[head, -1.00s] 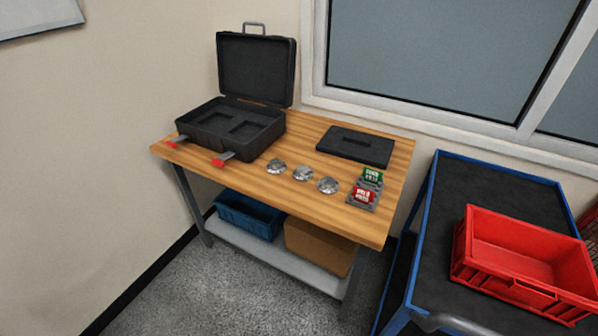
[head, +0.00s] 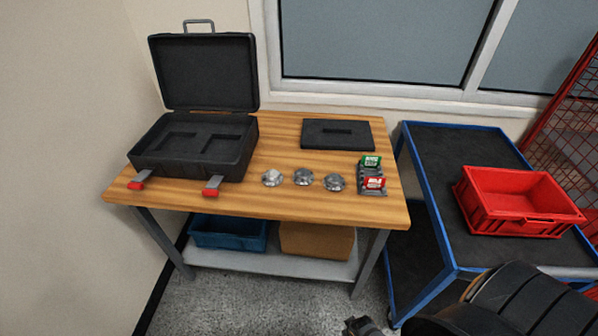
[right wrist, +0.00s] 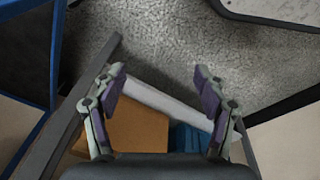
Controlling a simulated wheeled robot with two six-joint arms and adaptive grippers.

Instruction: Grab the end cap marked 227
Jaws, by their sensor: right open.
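Three round silvery metal caps stand in a row on the wooden table in the head view: a left cap (head: 272,178), a middle cap (head: 303,177) and a right cap (head: 334,182). Any markings on them are too small to read. My right gripper (right wrist: 159,82) is open and empty in the right wrist view, above the floor and the table's lower shelf. In the head view, part of my right arm shows at the bottom right, well away from the caps. My left gripper is not in view.
The wooden table (head: 230,198) also bears an open black case (head: 190,148), a black foam insert (head: 337,133) and a grey rack (head: 372,191) with green and red labelled pieces. A blue cart (head: 440,150) with a red crate (head: 520,215) stands at the right.

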